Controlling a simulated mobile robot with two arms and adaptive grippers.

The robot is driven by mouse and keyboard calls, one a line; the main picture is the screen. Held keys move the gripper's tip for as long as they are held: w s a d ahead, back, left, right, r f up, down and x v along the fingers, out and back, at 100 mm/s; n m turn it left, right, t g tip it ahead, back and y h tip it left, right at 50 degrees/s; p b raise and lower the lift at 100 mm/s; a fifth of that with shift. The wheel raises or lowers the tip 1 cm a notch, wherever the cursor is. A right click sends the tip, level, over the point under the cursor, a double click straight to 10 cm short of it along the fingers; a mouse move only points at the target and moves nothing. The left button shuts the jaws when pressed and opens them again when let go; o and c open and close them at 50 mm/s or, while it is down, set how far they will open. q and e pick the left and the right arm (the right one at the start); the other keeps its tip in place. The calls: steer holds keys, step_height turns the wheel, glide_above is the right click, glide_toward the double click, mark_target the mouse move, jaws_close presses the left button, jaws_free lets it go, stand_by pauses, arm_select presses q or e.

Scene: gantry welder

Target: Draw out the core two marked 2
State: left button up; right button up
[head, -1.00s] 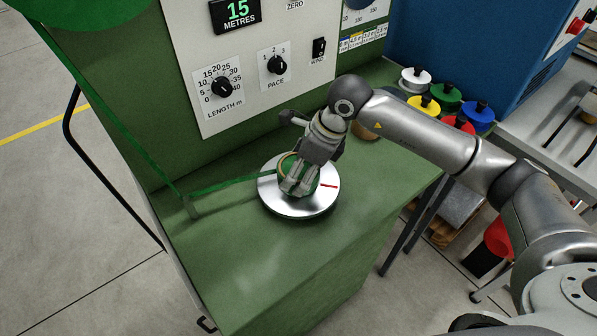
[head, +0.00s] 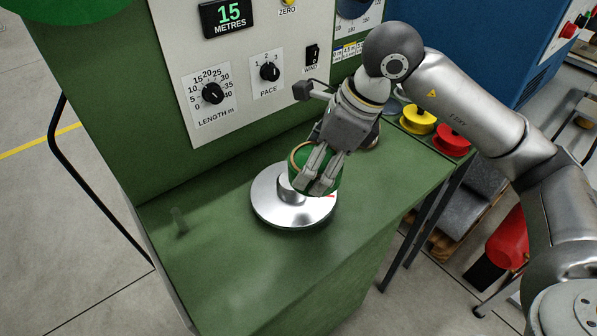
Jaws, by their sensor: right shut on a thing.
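My right gripper (head: 316,184) is shut on a green wound roll (head: 299,163) with a tan rim. It holds the roll tilted, just above the hub of a round silver turntable (head: 272,208) on the green machine's bench. The hub shows below the roll, and a red mark shows on the plate at its right. The fingers hide part of the roll. No number 2 can be read on it. My left gripper is not in view.
A control panel (head: 240,98) with knobs and a display reading 15 METRES stands behind the turntable. A yellow spool (head: 417,121) and a red spool (head: 452,142) sit at right. The front bench is clear.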

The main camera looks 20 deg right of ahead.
steer(key=s+d+r+b, duration=0.1)
steer(key=s+d+r, duration=0.15)
steer(key=s, duration=0.45)
steer(key=f+b, duration=0.5)
steer(key=shift+w+a+b, duration=0.1)
steer(key=shift+a+b, duration=0.1)
steer(key=shift+b, duration=0.1)
stand_by(0.3)
